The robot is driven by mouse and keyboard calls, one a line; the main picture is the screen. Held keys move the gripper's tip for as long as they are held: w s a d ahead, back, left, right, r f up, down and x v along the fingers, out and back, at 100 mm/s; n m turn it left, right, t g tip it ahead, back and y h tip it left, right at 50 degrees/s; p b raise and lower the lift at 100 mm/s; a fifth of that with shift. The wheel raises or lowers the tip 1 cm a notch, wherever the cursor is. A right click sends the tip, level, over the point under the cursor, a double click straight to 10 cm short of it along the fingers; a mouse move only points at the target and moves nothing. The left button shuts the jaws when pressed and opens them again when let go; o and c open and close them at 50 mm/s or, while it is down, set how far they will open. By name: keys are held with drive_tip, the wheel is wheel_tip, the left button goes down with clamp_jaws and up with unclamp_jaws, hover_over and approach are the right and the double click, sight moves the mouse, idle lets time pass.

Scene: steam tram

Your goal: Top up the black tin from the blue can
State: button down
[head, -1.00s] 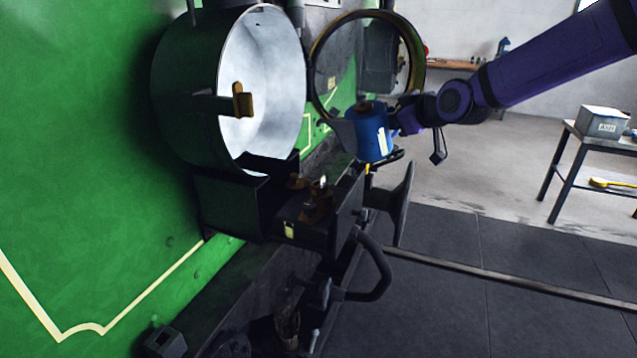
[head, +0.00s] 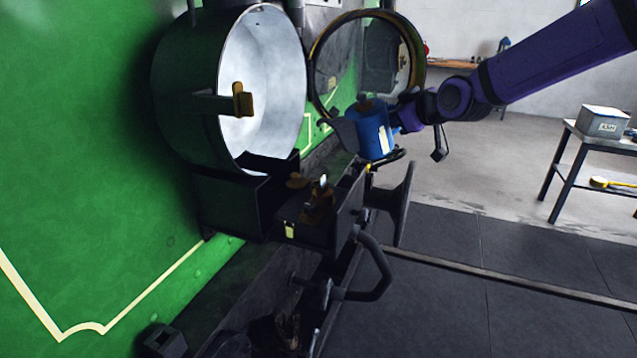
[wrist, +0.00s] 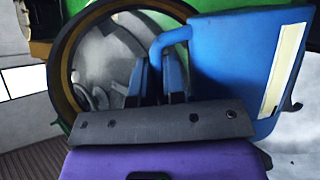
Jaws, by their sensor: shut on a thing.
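The blue can (head: 371,134) with a pale label hangs in the air beside the green engine, slightly tilted, with a dark spout on its left. My gripper (head: 400,118) is shut on its handle from the right. In the wrist view the fingers (wrist: 158,78) close on the handle of the can (wrist: 235,60). A black box (head: 325,237) with a small yellow label and brass fittings on top, apparently the black tin, sits lower left of the can. The can is apart from it. No liquid shows, and the inside of the box is hidden.
The open round door (head: 316,85) stands behind the can, and the round drum (head: 195,95) is at left. A curved black pipe (head: 378,275) and a buffer (head: 402,205) stand out below. A bench with a grey bin (head: 603,122) is at right. The floor between is clear.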

drive_tip(key=shift+r, duration=0.65)
drive_tip(key=shift+r+n, duration=0.1)
drive_tip(key=shift+n, duration=0.2)
idle(0.3)
drive_tip(key=shift+r+n+h, duration=0.3)
drive_tip(key=shift+r, duration=0.5)
idle(0.5)
drive_tip(key=shift+a+r+n+t+h, duration=0.1)
drive_tip(key=shift+r+n+t+h, duration=0.25)
drive_tip(key=shift+r, duration=0.5)
drive_tip(key=shift+r, duration=0.1)
idle(0.4)
drive_tip(key=shift+s+a+r+n, duration=0.1)
drive_tip(key=shift+r+n, duration=0.05)
drive_tip(key=shift+r, duration=0.25)
drive_tip(key=shift+s+a+r+n, duration=0.1)
drive_tip(key=shift+r, duration=0.25)
drive_tip(key=shift+w+f, duration=0.1)
drive_tip(key=shift+f, duration=0.05)
idle(0.5)
